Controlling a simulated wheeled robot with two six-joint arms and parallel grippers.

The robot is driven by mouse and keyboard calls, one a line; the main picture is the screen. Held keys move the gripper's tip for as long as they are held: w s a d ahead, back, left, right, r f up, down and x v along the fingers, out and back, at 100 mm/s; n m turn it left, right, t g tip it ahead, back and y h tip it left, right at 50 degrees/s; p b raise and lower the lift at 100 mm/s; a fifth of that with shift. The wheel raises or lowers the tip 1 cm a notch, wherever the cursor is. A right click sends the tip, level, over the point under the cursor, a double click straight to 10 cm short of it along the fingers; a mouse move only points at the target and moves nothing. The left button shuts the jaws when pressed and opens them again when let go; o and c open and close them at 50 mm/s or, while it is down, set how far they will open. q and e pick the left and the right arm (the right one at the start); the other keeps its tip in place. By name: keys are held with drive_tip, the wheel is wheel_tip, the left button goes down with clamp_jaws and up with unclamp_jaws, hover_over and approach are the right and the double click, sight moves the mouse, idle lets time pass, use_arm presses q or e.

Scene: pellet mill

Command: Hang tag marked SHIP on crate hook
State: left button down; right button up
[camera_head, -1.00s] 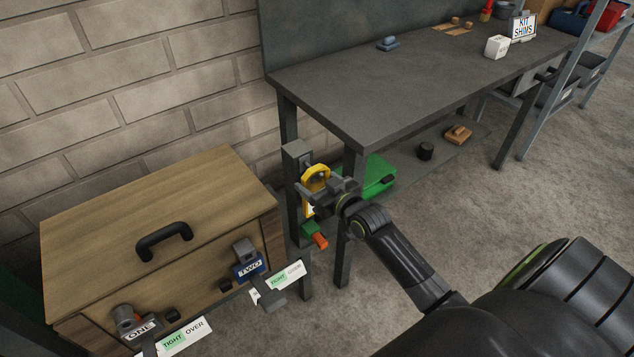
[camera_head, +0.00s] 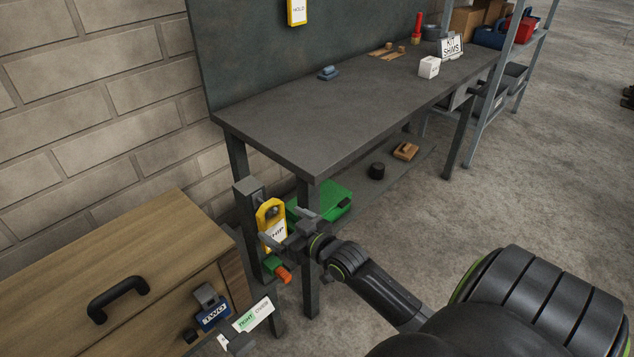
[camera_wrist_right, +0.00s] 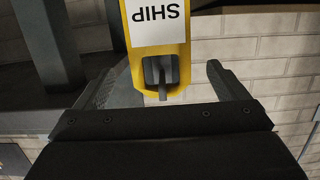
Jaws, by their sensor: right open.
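The yellow tag (camera_head: 263,214) with a white SHIP label is upright by a grey bracket (camera_head: 248,192) on a post at the near end of the workbench. In the right wrist view the tag (camera_wrist_right: 158,52) appears upside down, and a grey peg shows in its opening. My right gripper (camera_head: 287,229) is open at the tag. In the wrist view its two fingers stand apart on either side of the tag's holed end, with gaps visible. I cannot identify a crate hook for certain. My left gripper is not in view.
A yellow HOLD tag (camera_head: 297,12) hangs on the back board. The workbench (camera_head: 330,115) stands above my right gripper, with its leg (camera_head: 309,265) close by. A green case (camera_head: 330,203) lies behind it. A wooden cabinet (camera_head: 110,255) is at left; open floor lies right.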

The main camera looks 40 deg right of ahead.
drive_tip(key=a+p+v, duration=0.1)
drive_tip(key=v, duration=1.1)
drive_tip(key=shift+s+d, duration=0.25)
drive_tip(key=shift+d, duration=0.2)
drive_tip(key=shift+r, duration=0.15)
drive_tip(key=s+d+f+m+g+h, duration=0.1)
drive_tip(key=s+d+f+g, duration=0.1)
drive_tip(key=f, duration=0.7)
drive_tip(key=s+d+f+g+h+p, duration=0.1)
drive_tip(key=s+d+f+g, duration=0.15)
drive_tip(key=f, duration=0.65)
drive_tip(key=s+d+f+m+g+h, duration=0.1)
drive_tip(key=s+d+f+g, duration=0.15)
drive_tip(key=f, duration=0.65)
drive_tip(key=s+a+f+g, duration=0.3)
drive_tip(key=s+a+f, duration=0.2)
drive_tip(key=s+f, duration=0.4)
drive_tip(key=s+a+f+g+p, duration=0.1)
drive_tip(key=s+a+f+g, duration=0.3)
drive_tip(key=s+f, duration=0.6)
drive_tip(key=s+a, duration=0.1)
drive_tip(key=s, duration=0.5)
drive_tip(key=shift+a+f+n+g+y, duration=0.15)
drive_tip(key=shift+f+n+g+y, duration=0.1)
drive_tip(key=shift+n+g+y, duration=0.05)
drive_tip(key=shift+s, duration=0.15)
